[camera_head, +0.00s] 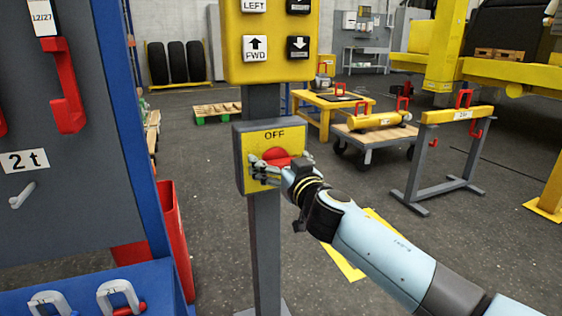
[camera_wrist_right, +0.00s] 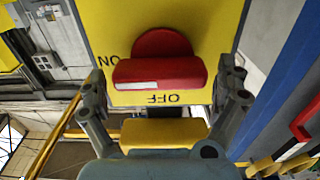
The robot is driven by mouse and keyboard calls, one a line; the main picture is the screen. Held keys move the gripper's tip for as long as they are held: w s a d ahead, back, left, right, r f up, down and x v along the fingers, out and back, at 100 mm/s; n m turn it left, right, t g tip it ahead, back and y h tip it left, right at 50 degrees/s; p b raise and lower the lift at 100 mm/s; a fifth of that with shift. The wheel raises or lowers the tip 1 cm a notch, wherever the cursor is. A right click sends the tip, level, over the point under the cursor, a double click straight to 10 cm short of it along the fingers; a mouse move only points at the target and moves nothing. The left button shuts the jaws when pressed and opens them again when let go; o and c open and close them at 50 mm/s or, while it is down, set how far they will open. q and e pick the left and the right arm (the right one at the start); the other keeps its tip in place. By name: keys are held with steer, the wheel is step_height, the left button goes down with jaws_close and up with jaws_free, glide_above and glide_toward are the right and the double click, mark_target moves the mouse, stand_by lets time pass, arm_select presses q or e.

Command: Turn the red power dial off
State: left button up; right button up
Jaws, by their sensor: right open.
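The red power dial (camera_head: 277,154) is on the yellow face of a post-mounted box (camera_head: 251,146), below the word OFF. The right wrist view shows it upside down: the dial's bar (camera_wrist_right: 175,72) lies level, with a white mark at its left end beside the word ON. The inverted word OFF is below the bar. My right gripper (camera_head: 268,172) is at the box face and partly covers the dial in the head view. In the wrist view its open fingers (camera_wrist_right: 163,88) stand on either side of the bar, with gaps visible. My left gripper is not in view.
A yellow button panel (camera_head: 268,45) sits above the box on the same grey post (camera_head: 266,250). A grey-blue tool rack (camera_head: 75,150) and red bin (camera_head: 173,235) stand to the left. Yellow stands and a cart (camera_head: 375,135) are behind right. Floor around the post is mostly clear.

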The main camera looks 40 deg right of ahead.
steer(key=c, duration=1)
steer(key=shift+c, duration=0.2)
steer(key=shift+n, duration=0.4)
steer(key=n, duration=0.3)
steer(key=shift+a+n+b, duration=0.2)
steer(key=shift+n+b, duration=0.1)
steer(key=shift+b, duration=0.05)
steer(key=n, duration=0.4)
steer(key=shift+a+n, duration=0.2)
steer(key=shift+n, duration=0.1)
steer(key=n, duration=0.4)
steer(key=shift+w+a+f+n, duration=0.1)
steer(key=shift+a+f+n, duration=0.1)
steer(key=shift+n, duration=0.1)
steer(key=shift+f+n, duration=0.2)
steer(key=shift+n, duration=2)
